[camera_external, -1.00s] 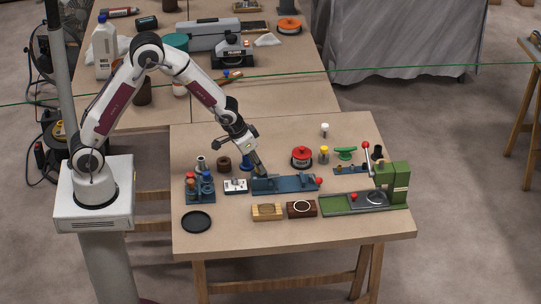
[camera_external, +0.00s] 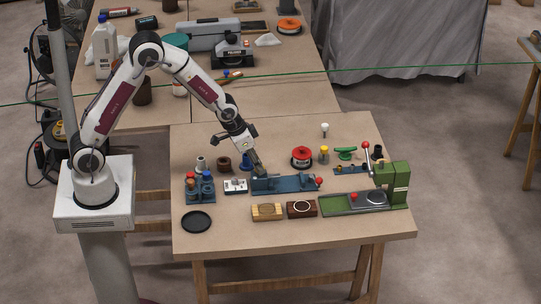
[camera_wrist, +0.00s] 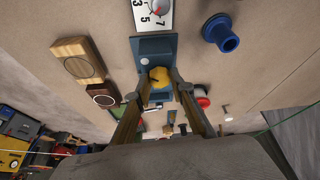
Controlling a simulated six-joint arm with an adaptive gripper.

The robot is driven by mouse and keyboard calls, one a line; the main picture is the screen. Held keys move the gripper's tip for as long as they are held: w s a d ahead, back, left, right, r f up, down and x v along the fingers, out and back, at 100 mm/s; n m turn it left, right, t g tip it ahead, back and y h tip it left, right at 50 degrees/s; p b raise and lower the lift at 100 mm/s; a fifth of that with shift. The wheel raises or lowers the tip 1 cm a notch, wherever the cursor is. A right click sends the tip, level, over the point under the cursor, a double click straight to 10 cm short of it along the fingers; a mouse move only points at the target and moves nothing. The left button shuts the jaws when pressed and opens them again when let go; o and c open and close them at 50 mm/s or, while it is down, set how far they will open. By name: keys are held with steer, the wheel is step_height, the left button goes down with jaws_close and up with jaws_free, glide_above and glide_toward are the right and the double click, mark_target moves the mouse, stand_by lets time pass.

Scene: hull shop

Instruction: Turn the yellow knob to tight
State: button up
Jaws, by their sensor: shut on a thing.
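The yellow knob (camera_wrist: 160,77) sits on the blue fixture (camera_wrist: 157,47) in the wrist view, between the two fingertips of my gripper (camera_wrist: 155,88). My gripper is shut on the knob. In the external view my gripper (camera_external: 261,171) points down at the left end of the long blue fixture (camera_external: 290,184), and the knob is hidden there by the fingers. No mark for tight is readable on the fixture.
A white dial box (camera_external: 236,186) stands just left of the fixture. Wooden blocks (camera_external: 267,211) lie in front. A green press (camera_external: 392,183) is at right. The front table strip is clear.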

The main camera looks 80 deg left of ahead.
steer(key=shift+s+a+f+m+h, duration=0.1)
steer(key=shift+m+h, duration=0.25)
steer(key=shift+m, duration=0.6)
steer(key=shift+s+f+m+h, duration=0.1)
steer(key=shift+m+h, duration=0.25)
steer(key=shift+m, duration=0.6)
steer(key=o, duration=1.1)
steer(key=shift+r, duration=0.1)
steer(key=shift+w, duration=0.15)
steer(key=shift+r, duration=0.1)
steer(key=shift+r, duration=0.1)
steer(key=shift+s+a+r, duration=0.1)
steer(key=shift+s+r, duration=0.1)
steer(key=shift+r, duration=0.45)
steer(key=v, duration=1)
steer(key=shift+s, duration=0.2)
steer(key=shift+r, duration=0.15)
